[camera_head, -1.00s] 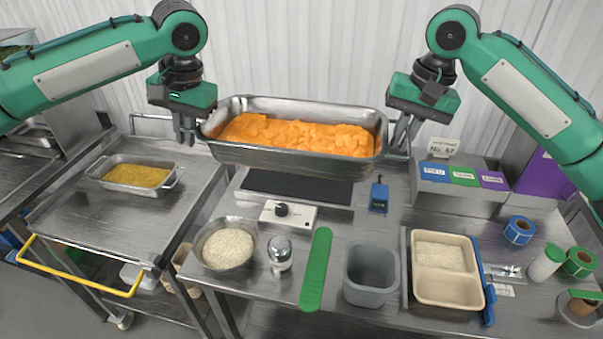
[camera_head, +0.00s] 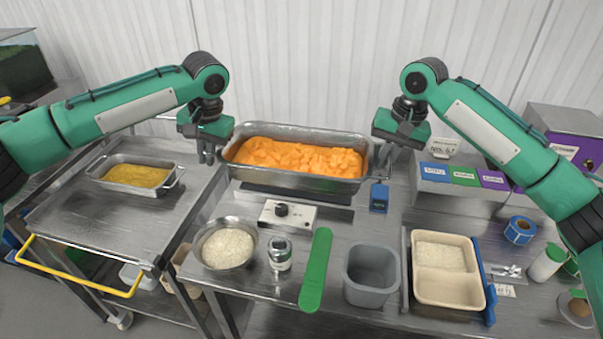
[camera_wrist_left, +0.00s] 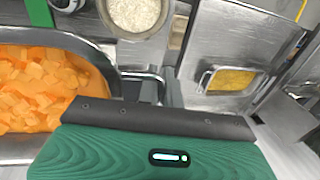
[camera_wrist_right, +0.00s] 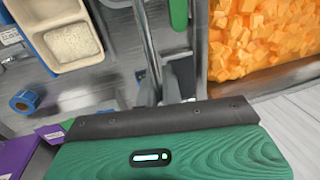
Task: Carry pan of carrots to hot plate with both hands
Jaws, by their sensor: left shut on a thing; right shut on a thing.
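The steel pan of carrots (camera_head: 296,182) is level over the hot plate (camera_head: 290,213) at the back of the table. It covers most of the hot plate, and I cannot tell whether it touches it. Orange carrot pieces (camera_head: 300,156) fill the pan. My left gripper (camera_head: 208,158) is shut on the pan's left handle, and my right gripper (camera_head: 384,166) is shut on its right handle. The pan's carrots also show in the left wrist view (camera_wrist_left: 35,88) and the right wrist view (camera_wrist_right: 262,35).
In front stand a bowl of rice (camera_head: 226,245), a shaker (camera_head: 280,253), a green paddle (camera_head: 316,270), a grey tub (camera_head: 370,275) and a two-part tray (camera_head: 447,290). A blue device (camera_head: 379,198) lies close to the pan's right front. A yellow-filled pan (camera_head: 137,176) sits on the left cart.

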